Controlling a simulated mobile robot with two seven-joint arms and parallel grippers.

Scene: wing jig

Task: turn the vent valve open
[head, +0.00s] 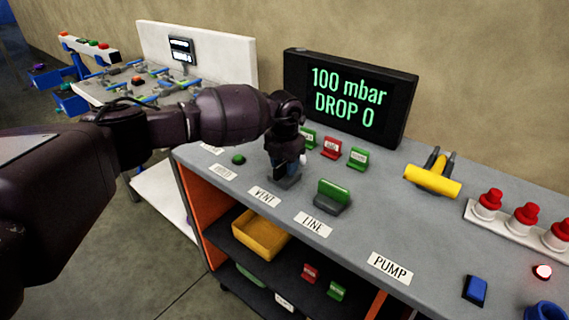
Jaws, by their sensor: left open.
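The vent valve (288,182) stands on the grey bench top behind the white VENT label (263,196). Only its dark grey base shows clearly; my gripper hides its upper part and handle, so I cannot tell how it is turned. My left gripper (286,168) points down right over the valve, with its jaws open. I cannot tell whether the fingers touch the handle. The display (350,93) reads "100 mbar DROP 0" in green. My right gripper is not in view.
A green-handled valve (333,195) stands close to the right, behind the LINE label (313,224). Green and red tags (331,147) stand behind the gripper. A yellow tool (433,180) and red knobs (525,214) are farther right. A yellow bin (260,236) sits below.

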